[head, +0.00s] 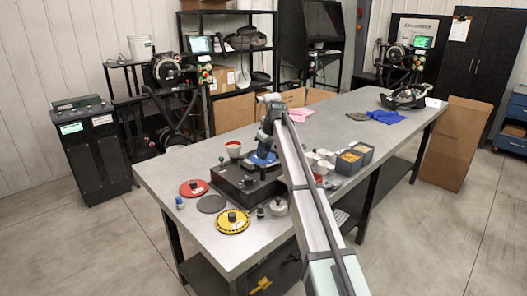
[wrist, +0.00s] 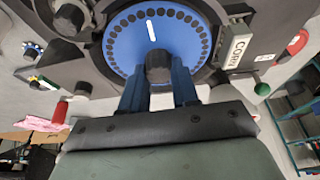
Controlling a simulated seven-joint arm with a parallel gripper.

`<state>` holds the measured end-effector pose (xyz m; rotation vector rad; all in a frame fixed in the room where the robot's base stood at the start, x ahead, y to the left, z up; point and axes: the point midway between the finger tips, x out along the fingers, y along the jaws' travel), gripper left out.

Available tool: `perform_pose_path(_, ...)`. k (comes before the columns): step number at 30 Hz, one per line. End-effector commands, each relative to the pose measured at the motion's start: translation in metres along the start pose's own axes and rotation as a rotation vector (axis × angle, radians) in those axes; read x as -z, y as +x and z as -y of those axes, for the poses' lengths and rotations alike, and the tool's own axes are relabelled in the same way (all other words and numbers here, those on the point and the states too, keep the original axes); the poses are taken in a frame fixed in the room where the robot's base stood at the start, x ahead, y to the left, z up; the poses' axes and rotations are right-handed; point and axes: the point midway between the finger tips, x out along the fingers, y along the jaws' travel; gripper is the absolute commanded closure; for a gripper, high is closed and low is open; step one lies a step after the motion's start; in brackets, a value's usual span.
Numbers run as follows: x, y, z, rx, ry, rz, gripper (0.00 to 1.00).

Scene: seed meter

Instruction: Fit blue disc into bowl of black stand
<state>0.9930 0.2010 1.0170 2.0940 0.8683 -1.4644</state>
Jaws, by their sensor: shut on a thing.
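The blue disc (wrist: 125,48) has a ring of dark holes, a white mark and a black centre knob (wrist: 158,67). My gripper (wrist: 160,82) is shut on this knob with its blue fingers. In the head view the disc (head: 263,159) shows as a blue patch under my gripper (head: 264,149), over the black stand (head: 232,182). In the wrist view the dark rim of the stand's bowl (wrist: 97,33) curves around the disc. I cannot tell whether the disc is seated or slightly above the bowl. My arm hides part of the stand in the head view.
A red disc (head: 194,187), a dark disc (head: 211,204) and a yellow disc (head: 233,222) lie left and front of the stand. The far tabletop is mostly clear.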

Motion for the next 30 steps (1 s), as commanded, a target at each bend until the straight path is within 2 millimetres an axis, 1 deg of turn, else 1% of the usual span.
perform_pose_path(22, -0.0025, 0.007, 0.0001, 0.0, 0.0, 0.0, 1.0)
perform_pose_path(23, -0.0026, 0.0071, 0.0, 0.0, 0.0, 0.0, 0.7)
perform_pose_path(30, -0.0025, 0.0069, 0.0, 0.0, 0.0, 0.0, 0.47)
